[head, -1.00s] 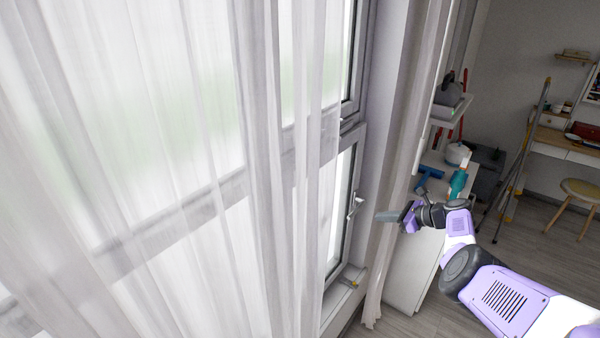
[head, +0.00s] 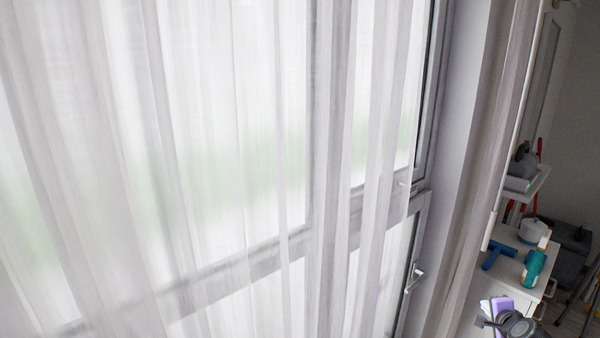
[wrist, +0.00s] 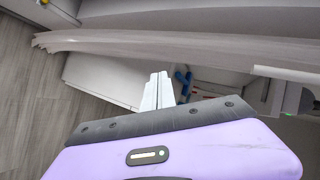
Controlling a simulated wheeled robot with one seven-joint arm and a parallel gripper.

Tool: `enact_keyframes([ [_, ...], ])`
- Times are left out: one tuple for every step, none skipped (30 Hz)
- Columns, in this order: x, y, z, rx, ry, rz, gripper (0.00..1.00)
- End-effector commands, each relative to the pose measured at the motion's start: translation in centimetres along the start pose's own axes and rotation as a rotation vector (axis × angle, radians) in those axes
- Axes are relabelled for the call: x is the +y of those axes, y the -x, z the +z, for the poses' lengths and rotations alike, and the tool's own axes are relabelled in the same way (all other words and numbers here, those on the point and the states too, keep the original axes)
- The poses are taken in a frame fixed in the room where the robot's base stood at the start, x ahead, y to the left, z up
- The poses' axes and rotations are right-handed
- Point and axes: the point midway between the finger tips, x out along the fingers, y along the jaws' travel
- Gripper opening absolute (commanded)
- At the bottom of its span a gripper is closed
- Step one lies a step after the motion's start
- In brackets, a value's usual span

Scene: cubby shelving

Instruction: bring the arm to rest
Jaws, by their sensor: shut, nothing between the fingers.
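My gripper (wrist: 158,92) shows in the wrist view with its two pale fingers together and nothing between them. The fingers point toward a white cabinet and the hanging curtain. In the head view, part of my arm, purple and dark grey, shows at the bottom right edge, below the cabinet top. The fingertips cannot be made out there. No held object is in view.
A sheer curtain (head: 230,120) covers a window whose handle (head: 413,278) shows at right. A white cabinet (head: 508,262) bears a blue tool (head: 498,255), a teal bottle (head: 533,268) and a white pot (head: 534,231). A small shelf (head: 528,186) hangs above. Grey floor (wrist: 45,95) is clear.

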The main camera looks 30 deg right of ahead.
Motion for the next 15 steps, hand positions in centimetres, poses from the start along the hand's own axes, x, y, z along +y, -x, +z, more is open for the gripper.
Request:
enact_keyframes([
  [1.4, 1.0, 1.4, 0.026, 0.102, -0.015, 0.0],
  [1.8, 1.6, 2.0, 0.043, 0.162, -0.026, 0.0],
  [2.4, 2.5, 2.9, 0.062, 0.238, -0.042, 0.0],
  [2.7, 3.2, 3.6, 0.075, 0.296, -0.056, 0.0],
  [3.0, 4.0, 4.4, 0.087, 0.351, -0.07, 0.0],
  [3.3, 5.1, 5.4, 0.102, 0.424, -0.088, 0.0],
  [3.6, 5.9, 6.3, 0.11, 0.476, -0.104, 0.0],
  [3.8, 6.8, 7.2, 0.118, 0.528, -0.119, 0.0],
  [4.1, 8.0, 8.4, 0.128, 0.595, -0.141, 0.0],
  [4.3, 9.0, 9.3, 0.134, 0.644, -0.158, 0.0],
  [4.5, 10.0, 10.3, 0.139, 0.692, -0.177, 0.0],
  [4.7, 11.4, 11.5, 0.145, 0.752, -0.201, 0.0],
  [4.9, 12.5, 12.5, 0.148, 0.798, -0.221, 0.0],
  [5.0, 13.6, 13.4, 0.151, 0.841, -0.241, 0.0],
  [5.2, 15.2, 14.7, 0.153, 0.896, -0.269, 0.0],
])
